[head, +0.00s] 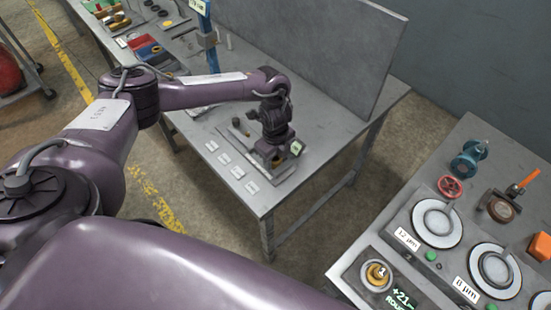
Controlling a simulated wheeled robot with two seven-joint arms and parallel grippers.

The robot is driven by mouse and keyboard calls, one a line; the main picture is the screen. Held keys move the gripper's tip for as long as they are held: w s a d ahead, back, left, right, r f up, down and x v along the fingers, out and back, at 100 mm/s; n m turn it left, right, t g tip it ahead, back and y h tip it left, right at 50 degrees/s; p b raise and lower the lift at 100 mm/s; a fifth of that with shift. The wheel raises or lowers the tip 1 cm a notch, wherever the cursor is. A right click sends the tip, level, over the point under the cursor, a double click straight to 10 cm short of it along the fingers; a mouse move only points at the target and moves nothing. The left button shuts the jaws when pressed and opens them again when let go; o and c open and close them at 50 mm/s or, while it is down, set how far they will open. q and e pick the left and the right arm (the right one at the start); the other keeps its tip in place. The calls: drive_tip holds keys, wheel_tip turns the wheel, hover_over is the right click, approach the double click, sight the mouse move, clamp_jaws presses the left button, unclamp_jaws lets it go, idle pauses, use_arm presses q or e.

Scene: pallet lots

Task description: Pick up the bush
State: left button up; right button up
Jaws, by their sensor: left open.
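My left gripper (276,163) is low over the grey worktable in the middle of the head view, pointing down at a flat grey plate. It is open; the space between its fingertips is mostly hidden by the wrist. A small dark round piece (236,122) lies just left of it, apart from it. A brass-coloured ring (377,274) sits on a unit with a lit display at the lower right, far from the gripper. I cannot tell which of these, if either, is the bush. My right gripper is not in view.
The worktable (262,205) has several small white labels left of the gripper and an upright grey panel (318,50) behind. A blue post (209,40) stands to the left. A second bench at right carries round gauges (437,223), a red handwheel (450,187) and an orange block (540,246).

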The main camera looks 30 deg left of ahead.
use_arm(q)
drive_tip(key=c, duration=0.7)
drive_tip(key=shift+c, duration=0.2)
